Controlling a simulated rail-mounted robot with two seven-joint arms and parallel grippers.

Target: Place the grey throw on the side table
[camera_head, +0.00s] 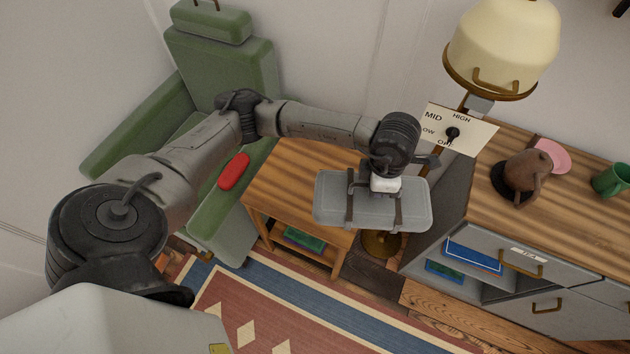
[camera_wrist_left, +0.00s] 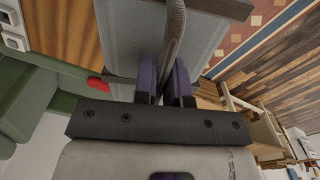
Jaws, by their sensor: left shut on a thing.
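The grey throw (camera_head: 330,200) is a folded grey bundle with two dark straps and a handle. It hangs in the air over the right part of the wooden side table (camera_head: 290,180) and hides some of that end. My left gripper (camera_head: 386,184) is above the middle of the throw. In the left wrist view, the purple fingers of my left gripper (camera_wrist_left: 165,88) are shut on the handle, with the grey throw (camera_wrist_left: 130,40) beyond them. The table top is bare where it shows. My right gripper is not in view.
A green armchair (camera_head: 225,65) with a red object (camera_head: 234,170) on its arm stands left of the table. A floor lamp (camera_head: 505,45) with a dial sign (camera_head: 465,130) stands behind right. A cabinet (camera_head: 500,205) bears a brown teapot (camera_head: 527,172) and a green mug (camera_head: 610,180).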

